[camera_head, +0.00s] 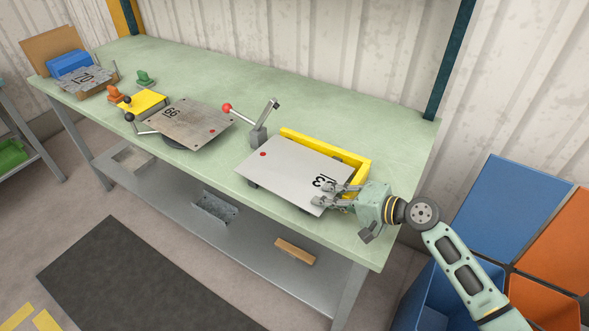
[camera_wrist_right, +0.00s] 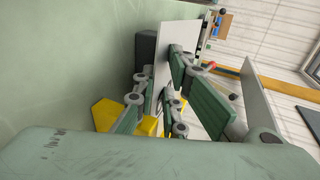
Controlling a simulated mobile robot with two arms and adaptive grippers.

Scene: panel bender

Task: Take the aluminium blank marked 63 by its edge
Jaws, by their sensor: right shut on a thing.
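A flat light-grey aluminium blank (camera_head: 290,170) with a red dot lies at the right part of the bench. The black number near its right corner looks like 63, though it is small and turned. My right gripper (camera_head: 338,194) is at that corner, beside the number, shut on the blank's edge. In the right wrist view the blank (camera_wrist_right: 178,35) shows at a steep angle between the finger pads of the gripper (camera_wrist_right: 165,88). My left gripper is not in view.
A yellow angled stop (camera_head: 345,159) borders the blank's far side. A red-knobbed lever clamp (camera_head: 260,130) stands at its left. Another marked plate (camera_head: 183,123) lies further left, beside a yellow block (camera_head: 145,101). Blue (camera_head: 508,205) and orange bins stand right of the bench (camera_head: 235,80).

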